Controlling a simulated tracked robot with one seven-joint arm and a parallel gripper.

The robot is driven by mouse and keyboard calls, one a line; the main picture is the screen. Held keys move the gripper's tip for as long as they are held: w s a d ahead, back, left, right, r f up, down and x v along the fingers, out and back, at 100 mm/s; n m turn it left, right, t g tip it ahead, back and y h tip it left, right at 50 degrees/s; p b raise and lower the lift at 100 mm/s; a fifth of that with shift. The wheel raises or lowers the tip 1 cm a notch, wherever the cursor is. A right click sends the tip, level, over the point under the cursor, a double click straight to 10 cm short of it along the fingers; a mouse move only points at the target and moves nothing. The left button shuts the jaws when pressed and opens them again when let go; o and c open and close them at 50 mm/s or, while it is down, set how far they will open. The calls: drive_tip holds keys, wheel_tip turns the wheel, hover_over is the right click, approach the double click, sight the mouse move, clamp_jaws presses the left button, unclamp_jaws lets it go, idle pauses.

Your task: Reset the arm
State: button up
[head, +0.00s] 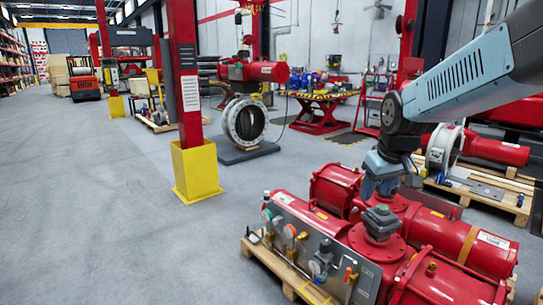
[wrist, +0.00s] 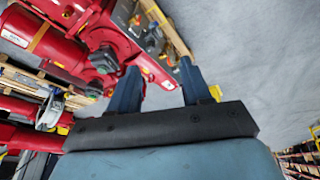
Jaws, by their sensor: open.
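The red valve actuator (head: 440,265) lies on a wooden pallet in the lower right of the head view. A grey square-topped stem (head: 381,220) stands up from its round flange. The actuator also shows at the upper left of the wrist view (wrist: 120,45), with its stem (wrist: 103,58) left of my fingers. My gripper (head: 379,186) hangs above the actuator, seen small and partly against red parts. In the wrist view my gripper (wrist: 160,82) has its two blue fingers apart. I see no contact with the actuator.
A grey panel with gauges (head: 310,250) fronts the actuator. A red post with a yellow base (head: 196,170) stands to the left. Open grey floor (head: 90,200) lies left.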

drive_tip(key=s+r+m, duration=0.1)
drive_tip(key=s+r, duration=0.1)
drive_tip(key=s, duration=0.5)
drive_tip(key=s+a+r+m+t, duration=0.1)
drive_tip(key=s+m, duration=0.1)
drive_tip(key=s, duration=0.6)
drive_tip(key=shift+s+a+r, duration=0.2)
drive_tip(key=shift+a+r, duration=0.05)
drive_tip(key=shift+r, duration=0.15)
